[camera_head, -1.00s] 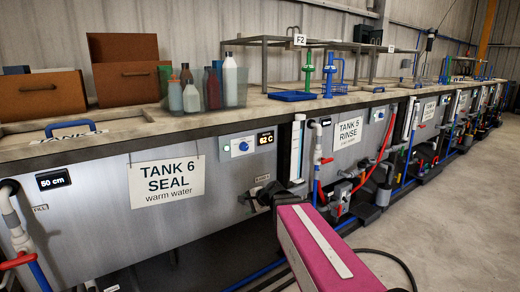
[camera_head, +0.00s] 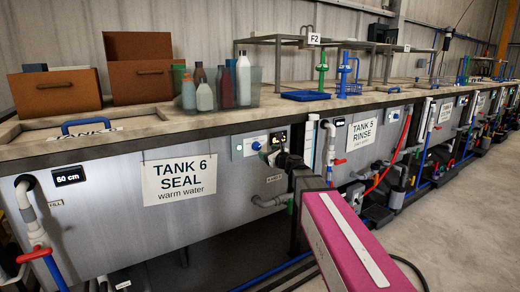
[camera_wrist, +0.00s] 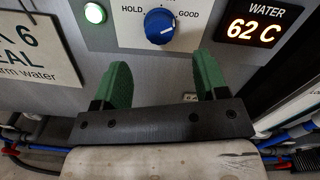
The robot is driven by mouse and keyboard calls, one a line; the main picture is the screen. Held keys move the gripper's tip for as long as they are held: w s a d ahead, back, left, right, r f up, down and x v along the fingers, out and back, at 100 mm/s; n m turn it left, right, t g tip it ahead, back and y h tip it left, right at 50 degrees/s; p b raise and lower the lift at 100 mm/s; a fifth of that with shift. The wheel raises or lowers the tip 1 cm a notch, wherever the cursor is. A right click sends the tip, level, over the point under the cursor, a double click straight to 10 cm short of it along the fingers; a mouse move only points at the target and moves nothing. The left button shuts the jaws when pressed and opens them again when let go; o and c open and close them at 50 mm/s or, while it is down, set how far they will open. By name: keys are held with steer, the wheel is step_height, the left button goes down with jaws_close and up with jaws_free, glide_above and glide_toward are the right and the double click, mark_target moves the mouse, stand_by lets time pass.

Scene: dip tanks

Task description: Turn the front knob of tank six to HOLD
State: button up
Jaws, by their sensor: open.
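Tank six (camera_head: 110,215) has a grey metal front with a "TANK 6 SEAL warm water" sign (camera_head: 179,180). Its blue round knob (camera_wrist: 160,26) sits on a white plate, with HOLD printed at its left and GOOD at its right. The knob carries a white mark whose exact direction I cannot tell. The knob also shows small in the head view (camera_head: 257,145). My gripper (camera_wrist: 162,66) is open and empty, its two green fingers below the knob in the wrist view and apart from it. In the head view my gripper is dark, just right of the knob.
A green lamp (camera_wrist: 95,13) is left of the knob and a "62 C" water display (camera_wrist: 255,28) is right. A bin of bottles (camera_head: 244,84) stands on the ledge above. Pipes (camera_head: 36,222) and hoses run along the tanks. The floor (camera_head: 450,220) at right is clear.

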mark_target(258, 147)
steer(key=x, duration=0.7)
steer(key=shift+w+a, duration=0.2)
steer(key=shift+w, duration=0.05)
steer(key=c, duration=0.9)
